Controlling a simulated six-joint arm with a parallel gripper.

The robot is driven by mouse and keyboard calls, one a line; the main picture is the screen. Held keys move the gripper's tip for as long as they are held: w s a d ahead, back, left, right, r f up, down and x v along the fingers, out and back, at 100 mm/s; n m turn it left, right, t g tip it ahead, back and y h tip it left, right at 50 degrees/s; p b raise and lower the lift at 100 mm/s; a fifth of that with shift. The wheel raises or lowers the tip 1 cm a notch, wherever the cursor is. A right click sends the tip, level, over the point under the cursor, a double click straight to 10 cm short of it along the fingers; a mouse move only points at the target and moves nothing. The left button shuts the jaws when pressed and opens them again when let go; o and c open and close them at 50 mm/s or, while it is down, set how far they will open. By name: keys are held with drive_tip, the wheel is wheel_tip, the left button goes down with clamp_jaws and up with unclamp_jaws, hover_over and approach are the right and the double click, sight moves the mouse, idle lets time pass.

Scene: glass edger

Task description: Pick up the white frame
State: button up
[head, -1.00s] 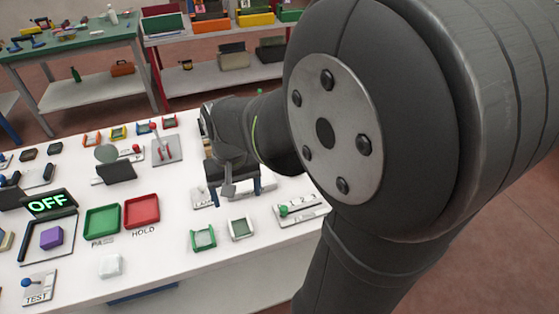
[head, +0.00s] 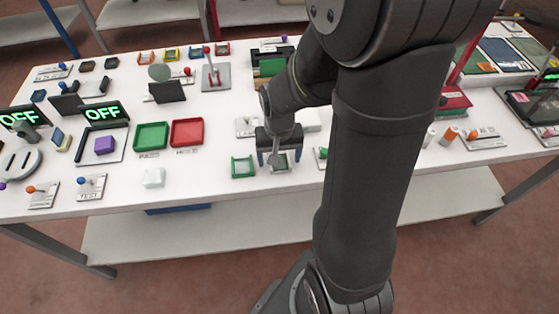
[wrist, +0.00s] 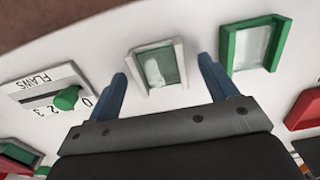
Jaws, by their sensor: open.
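The white frame (wrist: 180,64), a small square rim around a pale glass pane, lies on the white table in the wrist view. In the head view the white frame (head: 282,169) is partly hidden behind my gripper. My gripper (head: 279,158) is open and empty, pointing down over the frame. In the wrist view its two blue fingers (wrist: 162,68) stand apart, with the frame appearing between and just beyond their tips. The exact height above it is hard to tell.
A green frame (head: 243,167) lies close beside the white one. A FLAWS slider with a green knob (wrist: 67,98) is on its other side. Green (head: 151,136) and red (head: 187,132) trays and a pale cube (head: 153,178) lie to the left.

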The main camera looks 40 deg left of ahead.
drive_tip(key=c, duration=1.1)
drive_tip(key=shift+r, duration=0.15)
